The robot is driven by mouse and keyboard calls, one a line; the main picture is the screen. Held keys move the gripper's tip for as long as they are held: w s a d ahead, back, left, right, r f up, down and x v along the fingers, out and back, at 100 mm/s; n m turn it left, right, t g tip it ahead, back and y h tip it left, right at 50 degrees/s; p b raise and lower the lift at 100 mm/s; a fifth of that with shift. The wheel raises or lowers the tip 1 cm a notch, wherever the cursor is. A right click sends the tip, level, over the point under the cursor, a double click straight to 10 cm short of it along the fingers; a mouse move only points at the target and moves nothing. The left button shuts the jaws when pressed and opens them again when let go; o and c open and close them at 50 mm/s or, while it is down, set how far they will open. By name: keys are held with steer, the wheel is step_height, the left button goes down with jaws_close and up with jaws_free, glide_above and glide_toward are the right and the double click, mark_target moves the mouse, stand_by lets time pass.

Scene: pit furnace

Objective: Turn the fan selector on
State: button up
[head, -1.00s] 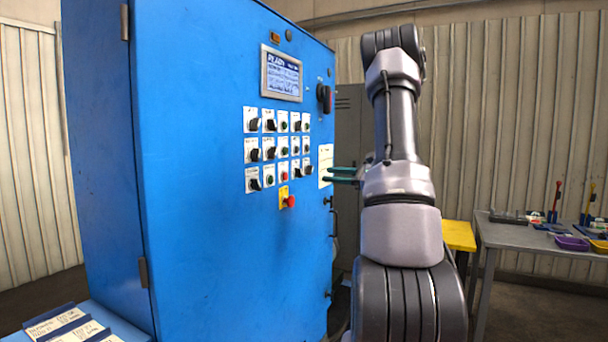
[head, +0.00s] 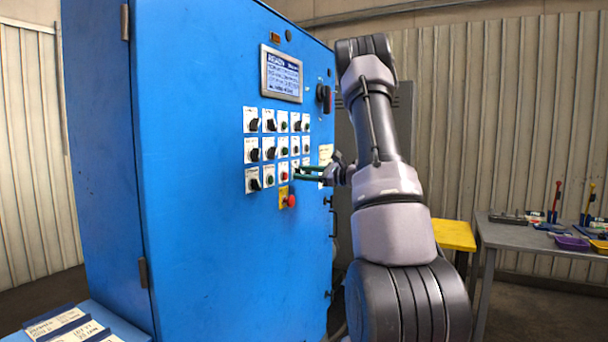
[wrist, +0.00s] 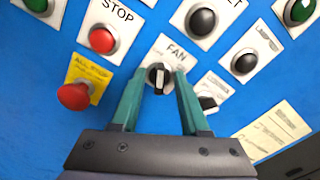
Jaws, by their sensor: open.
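The fan selector (wrist: 158,78) is a black knob with a light pointer mark on a white plate labelled FAN, in the wrist view. My gripper (wrist: 159,82) is open, its two green fingers on either side of the knob. Whether they touch it I cannot tell. In the head view, my gripper (head: 297,172) reaches the lower right of the button rows on the blue cabinet (head: 215,230); the fingers hide the selector there.
The red emergency stop (wrist: 74,96) on its yellow plate and the red STOP button (wrist: 102,39) lie left of my fingers. Other black knobs (wrist: 203,21) are close above and right. A display (head: 281,74) is above the controls. A grey table (head: 530,234) stands at right.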

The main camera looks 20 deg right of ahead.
jaws_close()
steer(key=shift+m, duration=0.4)
steer(key=m, duration=1.1)
steer(key=shift+w+d, duration=0.1)
steer(key=shift+d, duration=0.1)
stand_by(0.3)
jaws_free()
